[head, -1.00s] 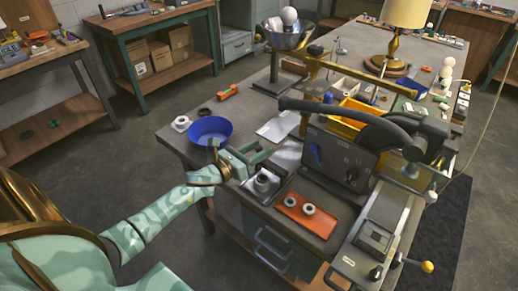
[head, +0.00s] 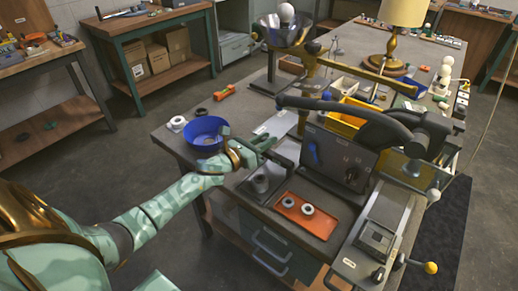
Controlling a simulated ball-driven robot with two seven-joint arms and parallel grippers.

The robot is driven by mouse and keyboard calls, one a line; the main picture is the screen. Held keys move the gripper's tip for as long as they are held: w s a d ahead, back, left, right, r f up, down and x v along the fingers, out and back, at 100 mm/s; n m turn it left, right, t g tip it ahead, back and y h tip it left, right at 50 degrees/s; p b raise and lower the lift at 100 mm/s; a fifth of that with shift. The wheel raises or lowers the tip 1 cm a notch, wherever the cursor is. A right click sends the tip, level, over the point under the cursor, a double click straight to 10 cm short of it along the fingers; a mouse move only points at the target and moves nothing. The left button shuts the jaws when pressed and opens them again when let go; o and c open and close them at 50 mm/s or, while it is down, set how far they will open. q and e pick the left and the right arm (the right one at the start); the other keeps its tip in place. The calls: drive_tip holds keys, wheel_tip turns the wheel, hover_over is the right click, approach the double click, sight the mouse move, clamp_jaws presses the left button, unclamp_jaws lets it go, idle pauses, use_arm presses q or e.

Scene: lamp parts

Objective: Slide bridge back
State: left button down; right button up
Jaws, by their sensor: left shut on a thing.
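My left gripper (head: 264,146) reaches in from the left, over the near-left part of the bench, just right of the blue bowl (head: 208,133). It is shut on a small dark bar (head: 283,160), which may be part of the bridge; its own fingers partly hide the grip. A grey block (head: 261,183) sits just below and in front of it. A brass beam (head: 352,72) on a post crosses above the bench behind the dark machine panel (head: 336,160). I cannot tell for sure which part is the bridge. My right gripper is not in view.
An orange tray (head: 305,217) with two pale rings lies in front of the panel. A yellow bin (head: 348,118) stands behind it. A white roll (head: 178,124) and an orange tool (head: 225,92) lie at the bench's left. Thick dark curved arms overhang the right side.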

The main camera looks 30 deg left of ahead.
use_arm(q)
drive_tip(key=shift+w+a+r, duration=0.1)
drive_tip(key=shift+r, duration=0.05)
drive_tip(key=c, duration=1.4)
unclamp_jaws()
drive_tip(key=shift+o, duration=0.6)
drive_tip(key=shift+w, duration=0.2)
drive_tip(key=v, duration=1.6)
drive_tip(key=shift+s+p, duration=0.2)
drive_tip(key=shift+p, duration=0.2)
